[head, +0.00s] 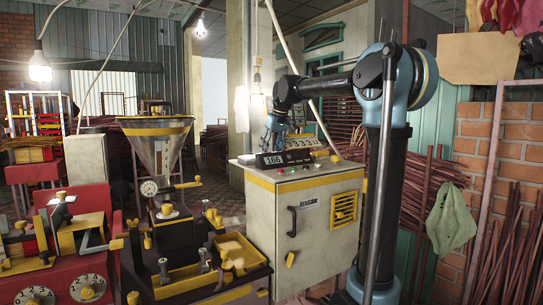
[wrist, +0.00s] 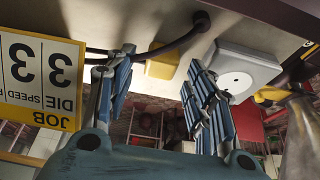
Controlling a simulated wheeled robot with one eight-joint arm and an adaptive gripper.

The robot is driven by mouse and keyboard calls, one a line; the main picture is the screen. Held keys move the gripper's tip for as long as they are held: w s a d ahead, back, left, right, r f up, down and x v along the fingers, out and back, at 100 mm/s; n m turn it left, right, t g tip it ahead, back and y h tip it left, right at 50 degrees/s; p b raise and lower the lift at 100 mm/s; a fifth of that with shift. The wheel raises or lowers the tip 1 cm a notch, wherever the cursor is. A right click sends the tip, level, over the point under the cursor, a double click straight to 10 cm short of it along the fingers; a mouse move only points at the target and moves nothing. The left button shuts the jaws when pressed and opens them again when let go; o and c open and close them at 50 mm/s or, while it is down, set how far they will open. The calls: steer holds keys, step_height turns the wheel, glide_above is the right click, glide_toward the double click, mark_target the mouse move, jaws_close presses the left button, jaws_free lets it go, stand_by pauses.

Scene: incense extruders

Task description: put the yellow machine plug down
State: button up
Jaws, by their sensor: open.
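My gripper (wrist: 161,58) is open, its two blue-grey fingers spread apart. In the wrist view, a yellow block (wrist: 162,66), which looks like the machine plug, shows in the gap between the fingertips, against a pale surface. A dark cable (wrist: 165,47) runs beside it. The fingers do not look closed on it; whether either touches it I cannot tell. In the head view my gripper (head: 274,127) is above the back left part of the cabinet top (head: 325,174). The plug cannot be made out there.
A white box with a round face (wrist: 243,78) and a yellow job sign (wrist: 40,78) flank the fingers. A hopper machine (head: 157,150) and a red machine (head: 85,285) stand to the left.

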steer(key=v, duration=1.1)
steer(key=shift+s+r, duration=0.15)
steer(key=shift+s, duration=0.1)
